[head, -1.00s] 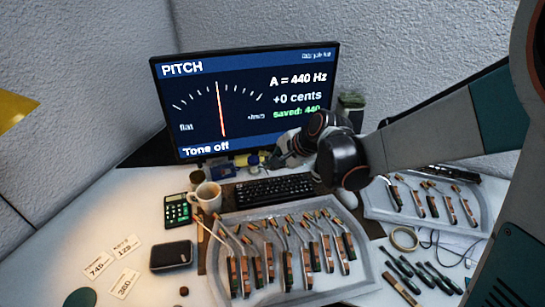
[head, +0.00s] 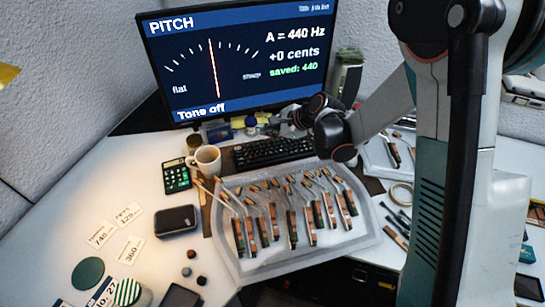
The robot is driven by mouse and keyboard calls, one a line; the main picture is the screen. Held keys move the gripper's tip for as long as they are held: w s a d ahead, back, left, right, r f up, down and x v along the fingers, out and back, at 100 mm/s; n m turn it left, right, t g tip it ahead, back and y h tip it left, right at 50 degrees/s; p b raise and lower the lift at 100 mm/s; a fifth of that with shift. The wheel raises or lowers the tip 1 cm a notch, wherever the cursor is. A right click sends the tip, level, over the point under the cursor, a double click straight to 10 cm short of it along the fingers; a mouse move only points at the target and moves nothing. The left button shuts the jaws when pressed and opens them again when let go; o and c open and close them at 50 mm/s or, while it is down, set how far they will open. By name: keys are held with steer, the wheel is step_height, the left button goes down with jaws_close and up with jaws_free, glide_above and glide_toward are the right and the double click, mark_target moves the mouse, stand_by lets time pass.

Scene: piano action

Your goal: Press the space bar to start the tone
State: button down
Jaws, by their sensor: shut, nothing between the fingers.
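The black keyboard (head: 262,153) lies on the desk in front of the monitor, behind the tray of hammer parts. Its space bar is too small to make out. The monitor (head: 240,60) reads PITCH, A = 440 Hz, +0 cents, saved: 440 and "Tone off", with the needle near the middle. My gripper (head: 281,124) is shut and empty. It appears above the back of the keyboard, just below the monitor's lower edge. Its fingertips are small and partly lost against the clutter behind. My wrist is over the keyboard's right end and hides part of it.
A clear tray (head: 225,245) of hammer parts stands in front of the keyboard. A mug (head: 207,160) and calculator (head: 176,176) are to its left. A second tray is partly behind my arm. Small jars stand under the monitor.

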mark_target(271, 158)
steer(key=shift+f, duration=0.15)
step_height(271, 158, down, 9)
steer(key=b, duration=0.6)
steer(key=shift+r, duration=0.2)
stand_by(1.1)
steer(key=shift+f, duration=0.35)
steer(key=shift+f, duration=0.4)
stand_by(0.6)
steer(key=shift+r, duration=0.15)
steer(key=shift+r+p, duration=0.4)
steer(key=shift+r, duration=0.3)
